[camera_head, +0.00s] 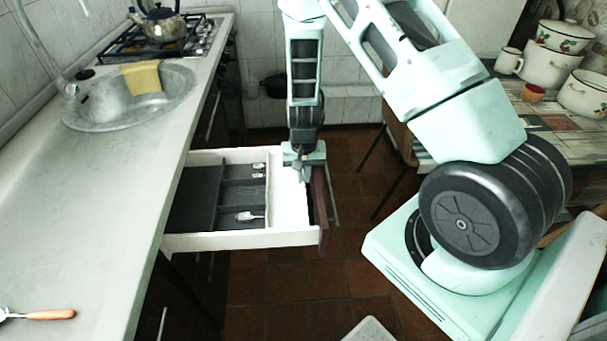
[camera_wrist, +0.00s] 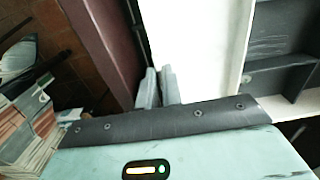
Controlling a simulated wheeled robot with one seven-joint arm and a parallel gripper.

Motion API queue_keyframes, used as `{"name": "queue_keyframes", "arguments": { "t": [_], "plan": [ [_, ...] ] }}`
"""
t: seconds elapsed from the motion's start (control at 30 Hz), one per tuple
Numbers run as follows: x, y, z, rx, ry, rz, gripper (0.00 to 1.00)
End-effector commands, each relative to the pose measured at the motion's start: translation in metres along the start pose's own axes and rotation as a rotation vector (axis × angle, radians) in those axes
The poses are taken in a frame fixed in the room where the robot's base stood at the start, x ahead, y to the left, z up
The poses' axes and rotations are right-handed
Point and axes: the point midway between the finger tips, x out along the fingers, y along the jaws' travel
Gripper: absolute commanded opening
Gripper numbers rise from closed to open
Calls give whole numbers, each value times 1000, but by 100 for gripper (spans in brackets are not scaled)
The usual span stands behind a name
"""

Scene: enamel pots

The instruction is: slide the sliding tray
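The grey sliding tray (camera_head: 205,190) lies in the pulled-out white drawer (camera_head: 245,240), with several cutlery pieces in its right-hand compartments. A strip of bare white drawer floor (camera_head: 289,208) lies between the tray and the dark red drawer front (camera_head: 321,205). My gripper (camera_head: 300,174) points down over this strip, close to the drawer front and apart from the tray. In the wrist view, its two fingers (camera_wrist: 158,88) are close together, with nothing seen between them. The tray (camera_wrist: 280,45) is to their right, the drawer front (camera_wrist: 105,40) to their left. Whether the fingertips touch anything is unclear.
The counter (camera_head: 95,190) with the sink (camera_head: 130,98) runs along the left. A kettle (camera_head: 163,24) stands on the stove behind. A table (camera_head: 560,135) with enamel pots (camera_head: 548,65) is at the right. Tiled floor (camera_head: 290,290) is open in front of the drawer.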

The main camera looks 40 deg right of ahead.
Motion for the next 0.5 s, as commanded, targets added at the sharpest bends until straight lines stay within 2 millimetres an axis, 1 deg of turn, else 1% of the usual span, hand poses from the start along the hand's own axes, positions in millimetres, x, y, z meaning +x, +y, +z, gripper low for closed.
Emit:
{"name": "queue_keyframes", "arguments": {
  "t": [0.17,0.27,0.37,0.47,0.5],
  "plan": [
    [0,-1,0,-1,-1,0,0],
    [-1,-8,1,-3,-1,0,0],
    [-1,-22,1,-6,-1,0,0],
    [-2,-44,1,-7,0,0,0],
    [-2,-54,1,-9,0,0,0]
  ]
}}
